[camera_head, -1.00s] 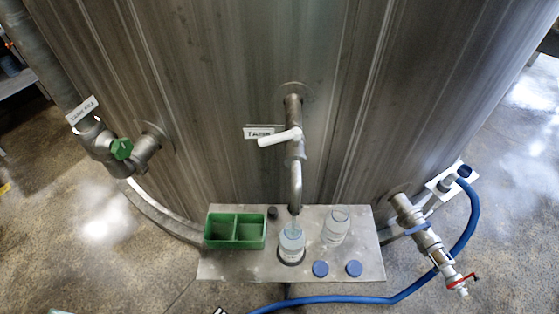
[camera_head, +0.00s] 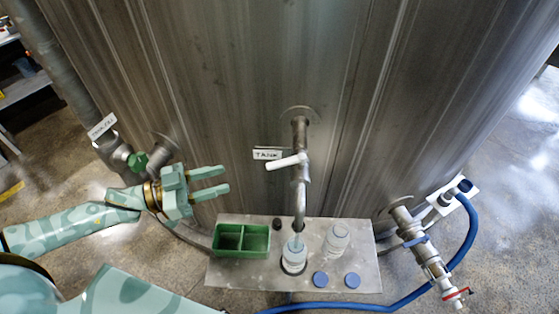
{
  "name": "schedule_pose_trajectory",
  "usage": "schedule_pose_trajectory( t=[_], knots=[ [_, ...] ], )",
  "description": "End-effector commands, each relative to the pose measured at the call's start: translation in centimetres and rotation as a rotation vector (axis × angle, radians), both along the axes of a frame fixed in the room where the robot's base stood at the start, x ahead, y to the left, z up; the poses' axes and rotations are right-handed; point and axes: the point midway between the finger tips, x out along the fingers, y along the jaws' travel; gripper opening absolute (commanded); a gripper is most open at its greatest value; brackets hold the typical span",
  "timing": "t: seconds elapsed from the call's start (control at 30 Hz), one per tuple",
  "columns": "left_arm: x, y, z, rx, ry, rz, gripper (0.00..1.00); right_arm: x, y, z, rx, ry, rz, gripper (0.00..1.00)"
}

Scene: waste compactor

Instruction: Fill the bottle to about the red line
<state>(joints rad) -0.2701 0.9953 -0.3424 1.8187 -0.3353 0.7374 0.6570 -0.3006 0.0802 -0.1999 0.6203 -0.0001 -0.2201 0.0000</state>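A clear bottle (camera_head: 294,256) stands upright on the metal shelf (camera_head: 225,272), under the spout of the tap (camera_head: 300,200). A thin stream seems to run from the spout into its mouth. The red line and the liquid level are too small to make out. The tap's white handle (camera_head: 286,162) points left, across the pipe. My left gripper (camera_head: 226,179) is open and empty, left of the tap handle and apart from it, with its fingers pointing right. My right gripper is not in view.
A second bottle (camera_head: 337,238) stands right of the first. Two blue caps (camera_head: 320,279) lie at the shelf's front. A green two-part box (camera_head: 241,240) sits at the left. A green-knobbed valve (camera_head: 137,161) is behind my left arm. A blue hose (camera_head: 400,293) runs at the right.

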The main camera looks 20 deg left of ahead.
Motion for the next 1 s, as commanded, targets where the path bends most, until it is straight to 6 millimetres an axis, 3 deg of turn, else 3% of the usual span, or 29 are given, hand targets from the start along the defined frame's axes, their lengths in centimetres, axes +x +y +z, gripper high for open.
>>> schedule_pose_trajectory(
  t=[0.5, 0.7, 1.0],
  knots=[
    [7.4, -9.7, 0.3, 0.001, -0.007, 0.003, 0.38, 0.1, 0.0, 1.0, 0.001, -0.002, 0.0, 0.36],
    [8.7, -11.4, 0.1, 0.003, -0.004, 0.004, 0.38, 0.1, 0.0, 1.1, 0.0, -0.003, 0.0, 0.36],
    [8.9, -11.7, 0.0, 0.003, -0.003, 0.004, 0.38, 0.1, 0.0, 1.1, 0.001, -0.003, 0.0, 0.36]
  ],
)
